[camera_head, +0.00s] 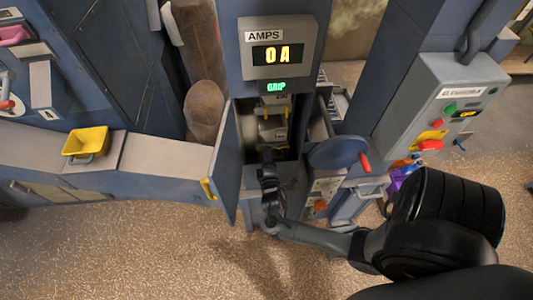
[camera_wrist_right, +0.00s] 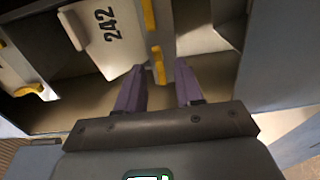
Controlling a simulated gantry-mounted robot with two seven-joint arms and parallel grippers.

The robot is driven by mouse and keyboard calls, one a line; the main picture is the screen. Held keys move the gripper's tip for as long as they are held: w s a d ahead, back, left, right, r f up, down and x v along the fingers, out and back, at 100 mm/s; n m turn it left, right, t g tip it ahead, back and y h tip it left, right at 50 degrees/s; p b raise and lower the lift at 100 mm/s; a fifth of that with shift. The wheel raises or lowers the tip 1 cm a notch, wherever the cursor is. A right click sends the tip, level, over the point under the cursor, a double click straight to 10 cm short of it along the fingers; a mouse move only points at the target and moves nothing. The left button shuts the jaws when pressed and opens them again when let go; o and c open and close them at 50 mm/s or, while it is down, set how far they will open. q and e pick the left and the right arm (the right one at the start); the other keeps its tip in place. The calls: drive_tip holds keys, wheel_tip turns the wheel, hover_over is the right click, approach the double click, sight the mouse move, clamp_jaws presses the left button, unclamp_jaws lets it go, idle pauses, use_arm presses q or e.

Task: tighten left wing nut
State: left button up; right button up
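My right arm reaches from the lower right into an open bay under the AMPS display, in the head view. My right gripper (camera_head: 266,153) is at the bay mouth. In the right wrist view its two purple fingers (camera_wrist_right: 161,68) stand apart, open. A yellow tab-like part (camera_wrist_right: 158,66), possibly a wing nut, shows between and just beyond the fingertips; contact is not clear. Which is the left wing nut, I cannot tell. My left gripper is out of view.
The AMPS display (camera_head: 278,54) reads 0 A, with a green GRIP sign (camera_head: 277,86) below. An open door with a yellow handle (camera_head: 208,189) flanks the bay at left. A blue handwheel (camera_head: 338,152) is close at right. A control box (camera_head: 440,105) stands farther right.

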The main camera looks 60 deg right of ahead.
drive_tip(key=shift+w+d, duration=0.3)
drive_tip(key=shift+d, duration=0.05)
clamp_jaws()
idle(0.4)
drive_tip(key=m+b, duration=0.1)
drive_tip(key=m, duration=1.6)
drive_tip(key=shift+m, duration=0.4)
